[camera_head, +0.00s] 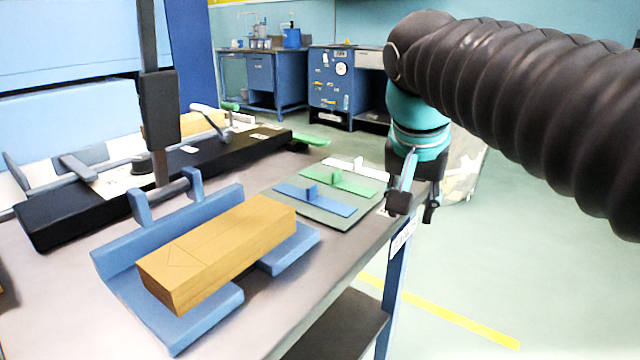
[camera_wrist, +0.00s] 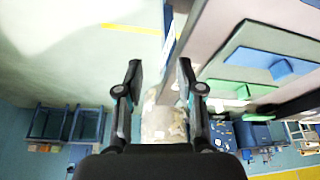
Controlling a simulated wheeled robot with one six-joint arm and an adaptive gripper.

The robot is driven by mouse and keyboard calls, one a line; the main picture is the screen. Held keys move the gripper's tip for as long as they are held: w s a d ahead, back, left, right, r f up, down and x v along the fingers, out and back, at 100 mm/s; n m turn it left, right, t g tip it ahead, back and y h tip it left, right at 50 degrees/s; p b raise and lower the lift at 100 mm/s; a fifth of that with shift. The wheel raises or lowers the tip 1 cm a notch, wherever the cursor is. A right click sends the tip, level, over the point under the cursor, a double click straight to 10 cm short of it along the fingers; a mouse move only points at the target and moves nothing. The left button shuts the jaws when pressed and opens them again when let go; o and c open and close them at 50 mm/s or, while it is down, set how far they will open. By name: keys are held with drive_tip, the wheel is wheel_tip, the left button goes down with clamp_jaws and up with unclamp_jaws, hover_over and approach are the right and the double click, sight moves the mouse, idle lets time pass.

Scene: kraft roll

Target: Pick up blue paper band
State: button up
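The blue paper band (camera_head: 316,201) is a flat strip with a small raised tab, lying on a grey-green mat (camera_head: 311,215) near the table's right edge. In the wrist view the blue band (camera_wrist: 250,57) is at the upper right. My gripper (camera_head: 414,203) is beside the table's right edge, to the right of the band and apart from it. The wrist view shows my gripper (camera_wrist: 160,70) open, with nothing between its fingers.
A green band (camera_head: 352,183) and a white band (camera_head: 366,168) lie behind the blue one. A kraft-brown block (camera_head: 215,255) rests in a blue cradle (camera_head: 125,255) at front left. A black machine (camera_head: 75,215) stands behind.

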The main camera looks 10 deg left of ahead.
drive_tip(key=w+a+r+m+p, duration=0.1)
drive_tip(key=a+r, duration=0.2)
drive_tip(key=a, duration=0.3)
drive_tip(key=w+a+r+m+h+p, duration=0.1)
drive_tip(key=a+r, duration=0.2)
drive_tip(key=a, duration=0.4)
drive_tip(key=a+r+m+p, duration=0.1)
drive_tip(key=a+r, duration=0.2)
drive_tip(key=a, duration=0.3)
drive_tip(key=b, duration=0.2)
approach(314, 196)
drive_tip(key=shift+d+f, duration=0.15)
drive_tip(key=shift+f, duration=0.2)
drive_tip(key=shift+b+x, duration=0.65)
drive_tip(key=shift+x, duration=2.45)
drive_tip(key=shift+w, duration=0.1)
drive_tip(key=shift+c, duration=0.2)
clamp_jaws()
